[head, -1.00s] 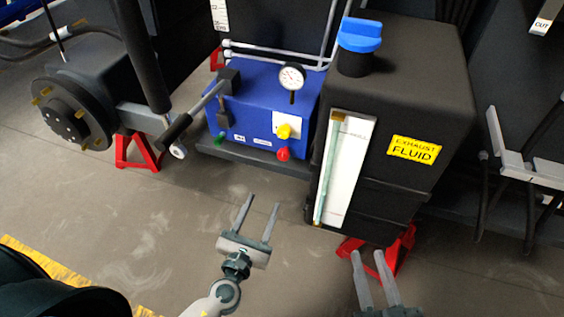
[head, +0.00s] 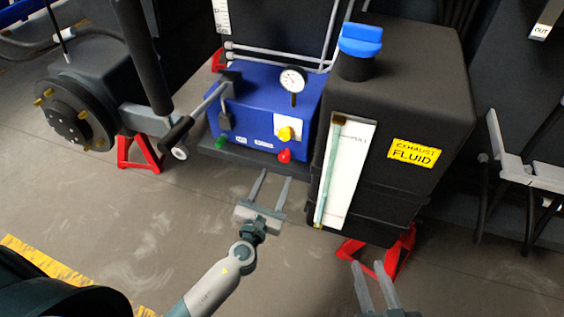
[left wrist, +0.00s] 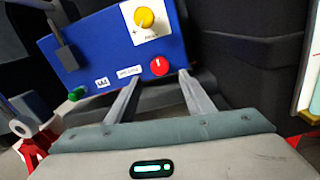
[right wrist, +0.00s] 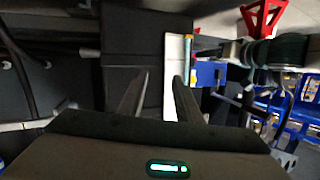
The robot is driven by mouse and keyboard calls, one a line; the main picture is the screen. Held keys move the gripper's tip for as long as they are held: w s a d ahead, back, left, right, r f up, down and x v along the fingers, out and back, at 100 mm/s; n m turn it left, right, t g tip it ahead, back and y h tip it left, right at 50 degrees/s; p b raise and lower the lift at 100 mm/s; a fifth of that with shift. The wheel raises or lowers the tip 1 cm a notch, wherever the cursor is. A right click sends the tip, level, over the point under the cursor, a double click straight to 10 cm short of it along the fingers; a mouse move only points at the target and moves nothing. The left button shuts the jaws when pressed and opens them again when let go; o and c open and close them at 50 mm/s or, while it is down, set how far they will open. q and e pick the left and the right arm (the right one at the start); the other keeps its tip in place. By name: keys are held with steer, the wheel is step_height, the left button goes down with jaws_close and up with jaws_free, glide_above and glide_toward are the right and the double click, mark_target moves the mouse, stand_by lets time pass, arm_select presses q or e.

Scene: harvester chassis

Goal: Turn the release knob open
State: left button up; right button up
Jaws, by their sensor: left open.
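A blue pump box (head: 260,112) carries a red knob (head: 284,156) low on its front, a yellow knob (head: 286,134) on a white plate, and a green knob (head: 220,142) at the lower left. Small labels on the front are too blurred to read, so I cannot tell which is the release knob. My left gripper (head: 275,176) is open and empty, just below and in front of the red knob. In the left wrist view the red knob (left wrist: 159,66) shows between and beyond the fingertips (left wrist: 160,75), apart from them. My right gripper (head: 366,264) is open and empty below the black tank.
A black exhaust fluid tank (head: 410,90) with a blue cap (head: 360,40) and a white gauge strip (head: 346,175) stands right of the box. A pump lever (head: 180,130) juts out at the box's left. Red stands (head: 138,153) are on the floor. The floor in front is clear.

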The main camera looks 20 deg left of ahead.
mark_target(284, 160)
arm_select(q)
steer(key=w, duration=0.7)
steer(key=shift+w, duration=0.3)
steer(key=shift+c, duration=0.2)
steer(key=c, duration=1)
